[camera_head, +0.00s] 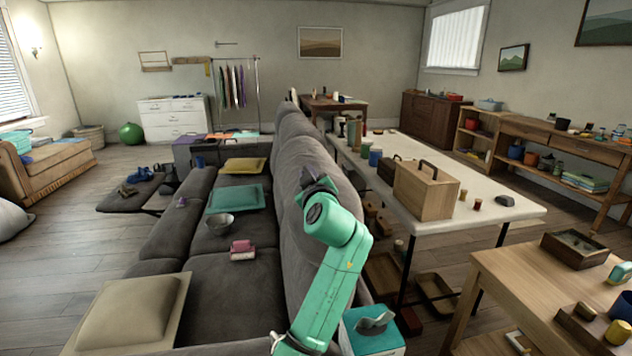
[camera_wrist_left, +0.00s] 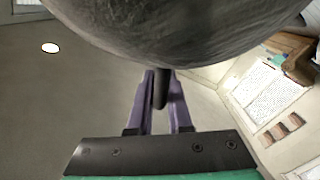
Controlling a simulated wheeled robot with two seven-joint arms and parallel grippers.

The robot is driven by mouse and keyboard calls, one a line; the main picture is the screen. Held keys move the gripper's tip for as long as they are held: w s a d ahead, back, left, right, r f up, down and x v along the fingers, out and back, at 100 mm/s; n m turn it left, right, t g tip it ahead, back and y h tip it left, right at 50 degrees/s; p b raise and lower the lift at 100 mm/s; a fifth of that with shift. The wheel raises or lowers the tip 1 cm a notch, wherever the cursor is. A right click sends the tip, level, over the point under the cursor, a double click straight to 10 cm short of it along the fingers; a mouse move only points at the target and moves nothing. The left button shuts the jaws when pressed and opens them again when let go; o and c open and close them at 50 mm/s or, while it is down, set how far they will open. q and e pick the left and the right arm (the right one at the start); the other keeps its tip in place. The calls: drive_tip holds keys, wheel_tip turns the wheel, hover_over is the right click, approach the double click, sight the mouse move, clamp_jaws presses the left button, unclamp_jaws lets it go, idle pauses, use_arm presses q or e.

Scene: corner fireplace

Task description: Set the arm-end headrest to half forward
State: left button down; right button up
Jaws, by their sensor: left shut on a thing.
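The grey upholstered headrest (camera_wrist_left: 190,35) fills the top of the left wrist view, seen from below. A dark narrow tab (camera_wrist_left: 161,90) hangs down at its lower edge. My left gripper (camera_wrist_left: 161,95) has its purple fingers shut on this tab, one on each side. In the head view my left gripper (camera_head: 316,190) is at the back of the grey sofa (camera_head: 160,240), and its wrist hides part of the backrest. The tab is hidden there, and I cannot tell the headrest's exact angle. My right gripper is not in view.
A white table (camera_head: 500,208) with a wooden box (camera_head: 425,190) stands right of the sofa back. A wooden table (camera_head: 500,290) is at the lower right. A teal box (camera_head: 370,338) is close beside my left arm.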

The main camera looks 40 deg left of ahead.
use_arm(q)
drive_tip(key=c, duration=0.9)
unclamp_jaws()
drive_tip(key=shift+d, duration=0.1)
drive_tip(key=b+v, duration=0.2)
drive_tip(key=v, duration=1.2)
drive_tip(key=shift+s+d+r+b, duration=0.1)
drive_tip(key=shift+s+d+b, duration=0.1)
drive_tip(key=shift+b, duration=0.2)
